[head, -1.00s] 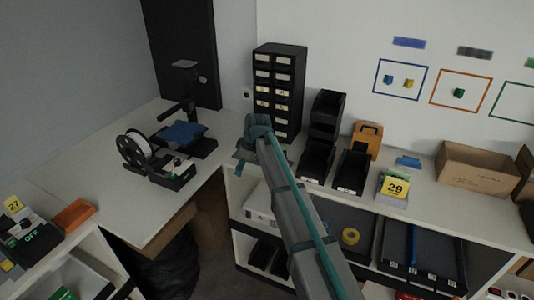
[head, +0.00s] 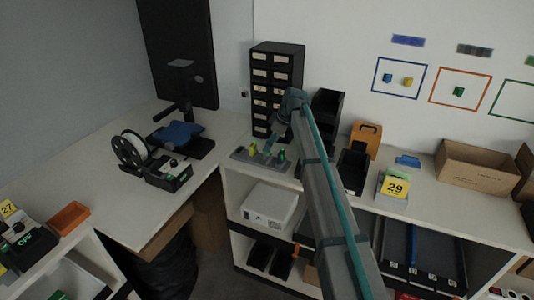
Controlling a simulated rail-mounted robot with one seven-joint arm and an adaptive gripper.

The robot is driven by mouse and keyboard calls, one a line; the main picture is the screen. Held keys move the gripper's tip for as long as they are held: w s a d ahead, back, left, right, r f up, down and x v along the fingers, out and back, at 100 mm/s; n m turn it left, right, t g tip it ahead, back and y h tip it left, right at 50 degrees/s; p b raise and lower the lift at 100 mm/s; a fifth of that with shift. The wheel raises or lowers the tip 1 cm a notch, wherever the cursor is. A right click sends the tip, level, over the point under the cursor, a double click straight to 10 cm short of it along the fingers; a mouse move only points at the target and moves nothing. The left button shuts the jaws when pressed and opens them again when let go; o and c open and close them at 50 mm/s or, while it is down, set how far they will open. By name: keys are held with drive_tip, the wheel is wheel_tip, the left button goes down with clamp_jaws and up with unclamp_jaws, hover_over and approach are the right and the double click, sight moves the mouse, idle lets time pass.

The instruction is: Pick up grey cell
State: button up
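A grey tray (head: 270,166) lies on the counter in front of the black drawer cabinet. Small pieces stand on it, among them a yellow-green one (head: 253,147) and a green one (head: 281,155). I cannot make out a grey cell for certain; the pieces are small and partly hidden by my arm. My gripper (head: 269,149) points down over the tray, close to these pieces. Its fingers are too small to show whether they are open, shut or touching anything.
The black drawer cabinet (head: 275,75) stands right behind the tray. Black bins (head: 327,108) and an orange-brown holder (head: 366,137) stand to the right. A yellow "29" sign (head: 396,187) is farther right. The desk at left holds a white spool (head: 133,147).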

sight(267, 154)
drive_tip(key=shift+p+x, duration=1.1)
drive_tip(key=shift+x, duration=1.55)
drive_tip(key=shift+a+r, duration=0.1)
drive_tip(key=c, duration=1.3)
